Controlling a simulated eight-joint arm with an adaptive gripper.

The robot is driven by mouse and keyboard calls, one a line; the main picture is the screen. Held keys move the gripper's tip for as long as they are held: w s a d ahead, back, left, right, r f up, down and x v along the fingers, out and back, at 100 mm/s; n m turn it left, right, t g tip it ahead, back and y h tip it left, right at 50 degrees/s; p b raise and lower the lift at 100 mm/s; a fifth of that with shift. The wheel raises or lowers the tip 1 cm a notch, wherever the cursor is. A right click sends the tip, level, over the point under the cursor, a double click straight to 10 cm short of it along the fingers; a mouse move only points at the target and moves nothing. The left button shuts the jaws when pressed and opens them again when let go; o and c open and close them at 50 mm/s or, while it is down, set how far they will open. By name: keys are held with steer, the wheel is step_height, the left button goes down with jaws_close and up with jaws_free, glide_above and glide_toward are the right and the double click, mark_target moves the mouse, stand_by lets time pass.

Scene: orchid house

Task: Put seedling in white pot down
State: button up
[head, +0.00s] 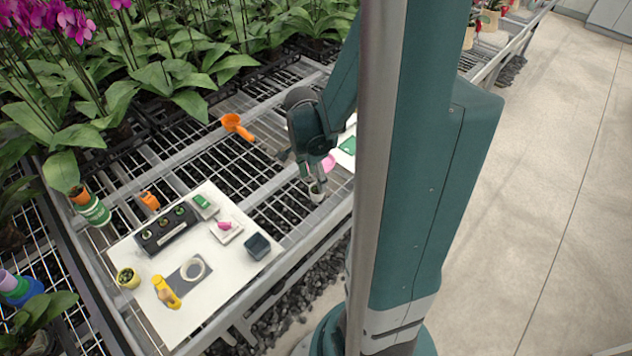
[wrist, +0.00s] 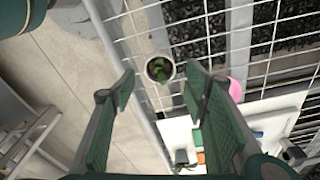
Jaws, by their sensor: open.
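The white pot (head: 317,194) with a small green seedling stands on the wire mesh bench, close to its front rail. It also shows upright from above in the wrist view (wrist: 150,79), with dark soil and green leaves inside. My gripper (head: 314,178) is right above the pot in the head view. In the wrist view my gripper (wrist: 160,88) has its fingers spread wide, with the pot seen beyond and between the fingertips. Nothing is held. How far the fingertips are above the rim is hard to tell.
A pink round item (head: 328,162) and a white board with a green item (head: 348,146) lie close behind the pot. A white work board (head: 222,263) with several small items is at left. An orange scoop (head: 236,125) lies behind. Bare mesh (head: 262,180) separates the boards.

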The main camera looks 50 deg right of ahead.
mark_target(311, 192)
steer(key=shift+w+a+r+p, duration=0.1)
steer(key=shift+r+p, duration=0.1)
steer(key=shift+r, duration=0.75)
steer(key=shift+s+a+r+p, duration=0.1)
steer(key=shift+a+r+p, duration=0.1)
steer(key=shift+r, duration=0.7)
steer(key=shift+w+a+r+p, duration=0.1)
steer(key=shift+r+p, duration=0.1)
steer(key=shift+r, duration=0.75)
steer(key=shift+d, duration=0.1)
steer(key=a+r+n+t, duration=0.2)
steer(key=a+r+n, duration=0.4)
steer(key=a, duration=0.3)
steer(key=a+r+n+t+y, duration=0.1)
steer(key=a+r+n+t, duration=0.2)
steer(key=a+r+n, duration=0.3)
steer(key=s+a+r+n+t, duration=0.1)
steer(key=a+r+n+t, duration=0.1)
steer(key=a+r+n, duration=0.4)
steer(key=a+n, duration=0.3)
steer(key=a, duration=0.4)
steer(key=shift+r+t, duration=0.15)
steer(key=shift+t, duration=0.15)
